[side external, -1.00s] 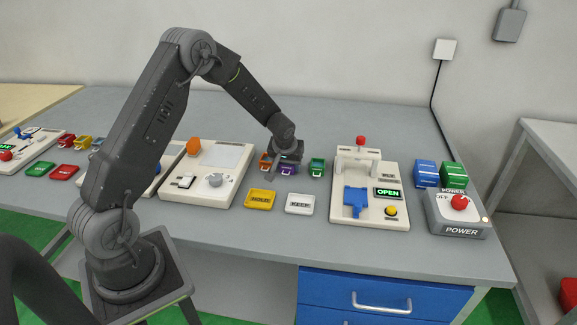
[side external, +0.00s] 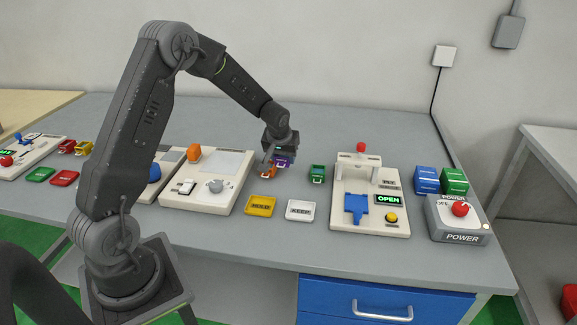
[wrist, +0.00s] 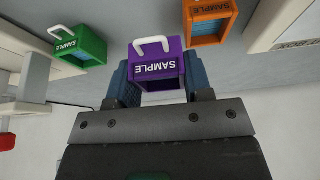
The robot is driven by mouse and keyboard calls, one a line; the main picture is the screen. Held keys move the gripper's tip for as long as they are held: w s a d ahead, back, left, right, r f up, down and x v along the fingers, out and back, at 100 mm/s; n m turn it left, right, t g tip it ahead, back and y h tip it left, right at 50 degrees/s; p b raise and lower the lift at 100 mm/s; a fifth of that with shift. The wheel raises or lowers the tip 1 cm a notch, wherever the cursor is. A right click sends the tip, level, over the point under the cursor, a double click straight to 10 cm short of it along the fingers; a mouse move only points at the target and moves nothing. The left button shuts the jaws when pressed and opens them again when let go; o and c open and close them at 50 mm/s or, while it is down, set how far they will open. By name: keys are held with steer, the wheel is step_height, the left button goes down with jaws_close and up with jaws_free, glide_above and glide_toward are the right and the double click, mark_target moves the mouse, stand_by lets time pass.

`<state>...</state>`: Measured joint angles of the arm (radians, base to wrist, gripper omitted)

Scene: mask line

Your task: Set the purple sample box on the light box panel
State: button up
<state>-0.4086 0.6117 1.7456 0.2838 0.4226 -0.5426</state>
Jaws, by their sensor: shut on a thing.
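The purple sample box (wrist: 158,69) is between the fingers of my gripper (wrist: 160,82) in the wrist view, with its white handle outward. In the side view my gripper (side external: 281,152) is shut on the purple sample box (side external: 283,161) and holds it above the table, close to the orange sample box (side external: 267,171). The panel looks bare.
A green sample box (side external: 317,173) stands to the right of the orange one. Yellow (side external: 261,206) and white (side external: 300,210) labelled trays lie in front. A cream press-like station (side external: 368,218) and a power box (side external: 459,218) stand further right.

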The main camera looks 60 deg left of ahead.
steer(key=s+a+r, duration=0.6)
steer(key=s+a, duration=0.1)
steer(key=s, duration=0.1)
glide_above(224, 161)
steer(key=f, duration=0.2)
steer(key=shift+s+d+f, duration=0.35)
steer(key=shift+s, duration=0.05)
steer(key=shift+f, duration=2.3)
steer(key=shift+f, duration=0.15)
steer(key=o, duration=0.9)
